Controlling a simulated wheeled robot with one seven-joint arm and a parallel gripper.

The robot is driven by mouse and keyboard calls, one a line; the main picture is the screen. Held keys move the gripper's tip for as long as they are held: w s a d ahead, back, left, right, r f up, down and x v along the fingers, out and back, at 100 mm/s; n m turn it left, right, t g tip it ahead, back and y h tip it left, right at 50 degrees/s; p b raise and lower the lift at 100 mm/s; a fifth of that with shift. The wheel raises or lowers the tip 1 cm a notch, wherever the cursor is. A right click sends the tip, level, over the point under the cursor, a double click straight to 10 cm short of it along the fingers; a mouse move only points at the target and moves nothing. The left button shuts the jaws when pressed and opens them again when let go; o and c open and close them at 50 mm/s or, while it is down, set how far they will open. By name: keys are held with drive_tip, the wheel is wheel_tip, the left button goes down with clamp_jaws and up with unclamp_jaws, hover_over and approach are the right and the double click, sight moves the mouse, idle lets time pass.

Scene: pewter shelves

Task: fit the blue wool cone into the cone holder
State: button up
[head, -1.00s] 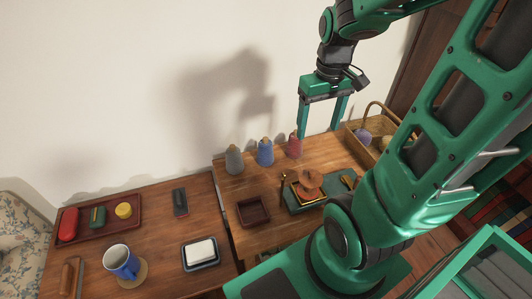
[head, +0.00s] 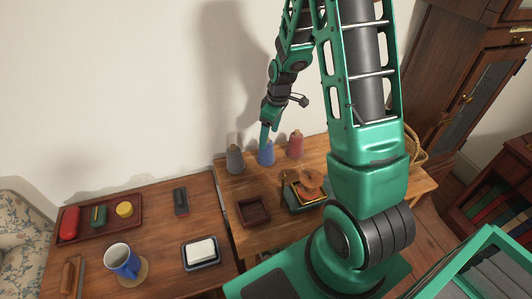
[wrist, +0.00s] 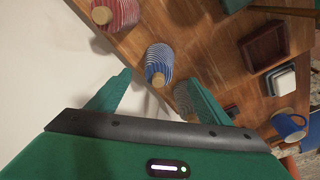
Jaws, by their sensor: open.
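The blue wool cone (head: 266,153) stands upright at the back of the right-hand table, between a grey cone (head: 234,158) and a red cone (head: 295,145). My gripper (head: 265,145) is above it, pointing down, with a finger overlapping its top in the head view. In the wrist view my open gripper (wrist: 157,77) has the blue cone (wrist: 158,58) ahead between its fingertips, not clasped. One finger partly hides the grey cone (wrist: 183,96). A dark square open box (head: 253,210), possibly the cone holder, sits in front of the cones and looks empty.
Right of the box is a stack with a brown round piece (head: 309,180). A wicker basket (head: 416,148) is partly hidden behind my arm. The left table holds a tray (head: 85,232), a blue mug (head: 121,262) and a white block in a dish (head: 201,253).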

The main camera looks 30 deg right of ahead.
sight(266, 150)
drive_tip(key=f, duration=0.3)
drive_tip(key=shift+w+a, duration=0.1)
drive_tip(key=shift+w, duration=0.1)
drive_tip(key=shift+w+a+f, duration=0.1)
drive_tip(key=shift+w+f, duration=0.1)
drive_tip(key=shift+f, duration=0.7)
drive_tip(key=shift+w+a+f, duration=0.15)
drive_tip(key=shift+w+f, duration=0.1)
drive_tip(key=shift+f, duration=0.65)
drive_tip(key=shift+w+a+f, duration=0.1)
drive_tip(key=shift+w+f, duration=0.1)
drive_tip(key=shift+f, duration=0.7)
drive_tip(key=c, duration=1.3)
